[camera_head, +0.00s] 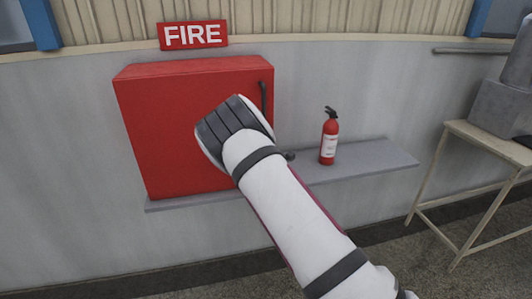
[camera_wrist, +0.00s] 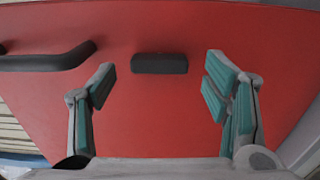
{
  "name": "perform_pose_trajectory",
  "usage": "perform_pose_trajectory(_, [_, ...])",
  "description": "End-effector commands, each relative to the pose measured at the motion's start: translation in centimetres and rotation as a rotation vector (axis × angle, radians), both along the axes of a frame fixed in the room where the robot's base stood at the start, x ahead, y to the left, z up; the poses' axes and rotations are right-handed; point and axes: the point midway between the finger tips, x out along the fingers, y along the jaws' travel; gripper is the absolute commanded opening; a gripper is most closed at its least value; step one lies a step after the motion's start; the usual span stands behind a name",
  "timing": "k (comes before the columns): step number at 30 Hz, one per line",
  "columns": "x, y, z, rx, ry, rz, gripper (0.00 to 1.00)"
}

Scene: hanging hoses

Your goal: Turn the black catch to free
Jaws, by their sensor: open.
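The black catch (camera_wrist: 159,63) is a short dark bar on the red cabinet door, seen in the wrist view between my fingertips and slightly beyond them. Its long side runs roughly parallel to the door handle. My gripper (camera_wrist: 160,82) is open, with one teal-padded finger on either side of the catch. No finger visibly touches it. In the head view my arm and wrist cover the catch and the fingers.
A dark bar handle (camera_head: 264,98) is on the cabinet door; it also shows in the wrist view (camera_wrist: 48,60). A red fire extinguisher (camera_head: 329,140) stands on the grey shelf (camera_head: 375,157) to the right. A table (camera_head: 480,140) is at the far right.

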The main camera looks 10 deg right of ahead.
Motion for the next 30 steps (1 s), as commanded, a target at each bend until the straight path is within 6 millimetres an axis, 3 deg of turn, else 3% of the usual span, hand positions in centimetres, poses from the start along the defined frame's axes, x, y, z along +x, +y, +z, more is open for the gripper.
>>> perform_pose_trajectory(9, [-6.2, 0.0, 0.0, 0.0, 0.002, 0.0, 0.7])
perform_pose_trajectory(15, [-8.8, 0.0, 0.0, -0.001, 0.002, 0.0, 0.7])
perform_pose_trajectory(30, [-9.7, 0.0, 0.1, 0.004, 0.002, -0.002, 0.7])
